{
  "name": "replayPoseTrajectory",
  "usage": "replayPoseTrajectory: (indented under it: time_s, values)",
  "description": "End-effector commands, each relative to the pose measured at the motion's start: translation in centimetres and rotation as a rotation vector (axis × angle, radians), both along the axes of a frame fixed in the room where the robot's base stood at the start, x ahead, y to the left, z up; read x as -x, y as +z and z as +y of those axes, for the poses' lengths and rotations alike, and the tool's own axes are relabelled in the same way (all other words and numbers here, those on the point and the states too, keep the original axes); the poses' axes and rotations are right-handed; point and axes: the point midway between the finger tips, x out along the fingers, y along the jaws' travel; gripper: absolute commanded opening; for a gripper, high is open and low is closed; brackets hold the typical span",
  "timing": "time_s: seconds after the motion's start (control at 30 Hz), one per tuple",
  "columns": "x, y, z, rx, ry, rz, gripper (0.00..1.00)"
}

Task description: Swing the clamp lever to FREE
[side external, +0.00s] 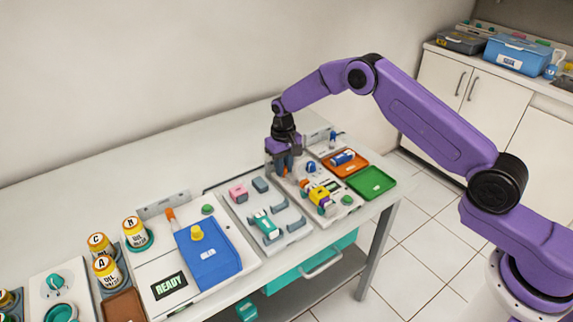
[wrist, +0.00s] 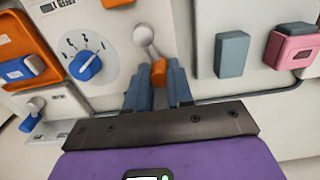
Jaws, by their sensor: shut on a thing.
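A lever with a grey rounded knob and arm (wrist: 146,38) and an orange end (wrist: 158,72) stands out from a pale panel in the wrist view. I take it for the clamp lever. My gripper (wrist: 158,88) has its blue fingers on either side of the orange end and is shut on it. In the side view my gripper (side external: 284,170) points down at the back left of the right-hand panel, and its fingers hide most of the lever. No FREE mark can be read in either view.
Close beside the lever is a blue dial (wrist: 86,65). Grey and pink blocks (wrist: 232,54) (wrist: 292,47) sit on the neighbouring panel. An orange tray (side external: 345,162) and a green tray (side external: 371,182) lie to the right. The table behind is bare.

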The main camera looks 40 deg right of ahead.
Motion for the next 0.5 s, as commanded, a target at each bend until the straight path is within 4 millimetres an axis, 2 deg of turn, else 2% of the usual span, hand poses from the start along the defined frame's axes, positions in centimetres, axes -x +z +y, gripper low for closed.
replayPoseTrajectory:
  time_s: [0.2, 0.5]
  values:
    - [0.2, 0.1, 0.7, 0.0, 0.181, 0.0, 0.0]
    - [0.6, 0.0, 1.3, 0.0, 0.352, 0.001, 0.0]
